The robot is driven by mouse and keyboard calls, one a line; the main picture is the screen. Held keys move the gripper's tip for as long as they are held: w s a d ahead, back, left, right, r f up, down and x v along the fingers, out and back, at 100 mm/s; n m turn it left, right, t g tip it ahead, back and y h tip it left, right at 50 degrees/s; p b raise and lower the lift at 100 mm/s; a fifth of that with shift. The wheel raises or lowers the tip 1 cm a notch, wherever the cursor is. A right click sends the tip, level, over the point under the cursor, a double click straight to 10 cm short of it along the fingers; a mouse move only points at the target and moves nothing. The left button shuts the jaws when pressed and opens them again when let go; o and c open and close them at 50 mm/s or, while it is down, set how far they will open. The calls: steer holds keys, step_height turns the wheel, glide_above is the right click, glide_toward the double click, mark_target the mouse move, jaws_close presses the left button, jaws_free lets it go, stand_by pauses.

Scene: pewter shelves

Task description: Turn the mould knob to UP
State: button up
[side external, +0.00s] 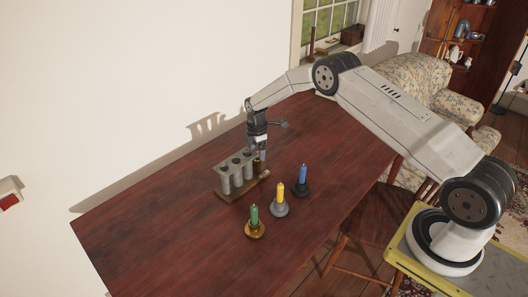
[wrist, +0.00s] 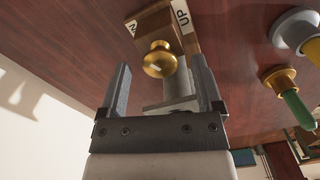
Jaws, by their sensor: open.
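The pewter candle mould (side external: 237,175) stands on a wooden base on the table, with several upright tubes. In the wrist view its round brass knob (wrist: 159,60) sits in front of a wooden block. A white UP label (wrist: 182,16) is at the block's right, and a cut-off label (wrist: 131,27) ending in N is at its left. My gripper (side external: 260,154) is at the mould's right end, pointing down. Its fingers are open, one on each side of the knob, with gaps visible. I cannot tell which label the knob points to.
Green (side external: 254,215), yellow (side external: 280,195) and blue (side external: 303,175) candles stand in holders in front of and right of the mould. The dark red table (side external: 150,240) is clear at the left. A white wall runs behind it. A wooden chair (side external: 365,220) is at the table's right edge.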

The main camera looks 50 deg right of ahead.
steer(key=shift+r, duration=0.1)
steer(key=shift+r, duration=3.85)
steer(key=shift+s+d, duration=0.1)
steer(key=shift+d, duration=0.05)
steer(key=shift+s+d+f+t+y, duration=0.15)
steer(key=shift+d+t+y, duration=0.1)
steer(key=shift+d+y, duration=0.4)
steer(key=shift+s+d+t+y, duration=0.2)
steer(key=shift+d+y, duration=0.25)
steer(key=shift+y, duration=0.35)
steer(key=shift+s+d+f+t+y, duration=0.15)
steer(key=shift+d+t+y, duration=0.1)
steer(key=shift+d+y, duration=0.4)
steer(key=shift+a, duration=0.1)
steer(key=shift+x, duration=3.85)
jaws_close()
